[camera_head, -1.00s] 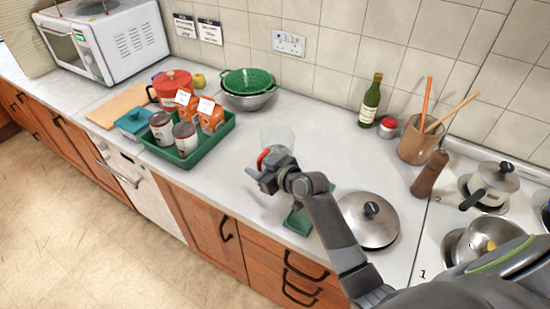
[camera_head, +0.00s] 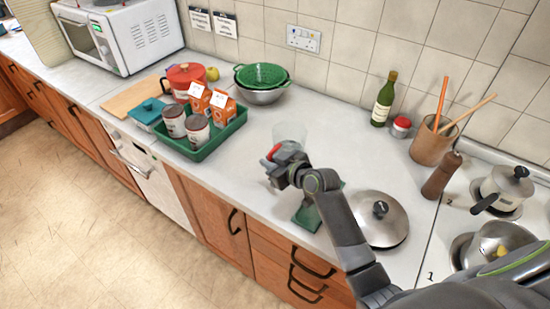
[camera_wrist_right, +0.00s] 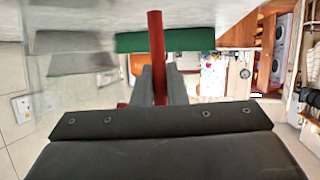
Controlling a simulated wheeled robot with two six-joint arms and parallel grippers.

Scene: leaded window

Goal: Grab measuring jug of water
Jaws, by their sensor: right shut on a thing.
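The measuring jug (camera_head: 290,134) is clear and see-through, with a red handle (camera_head: 273,152). It is at the middle of the worktop, right of the green tray. My right gripper (camera_head: 279,163) is shut on the red handle, on the near side of the jug. In the right wrist view the red handle (camera_wrist_right: 157,50) runs up between the two dark fingers. The gripper hides the lower part of the jug. I cannot tell the water level or whether the jug's base touches the worktop. My left gripper is not in view.
A green tray (camera_head: 236,125) with cans and cartons stands to the left. A steel lid (camera_head: 378,232) and a flat green thing (camera_head: 307,222) lie near my right forearm. A bottle (camera_head: 384,100) and a utensil pot (camera_head: 430,145) stand behind. The worktop (camera_head: 340,150) right of the jug is clear.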

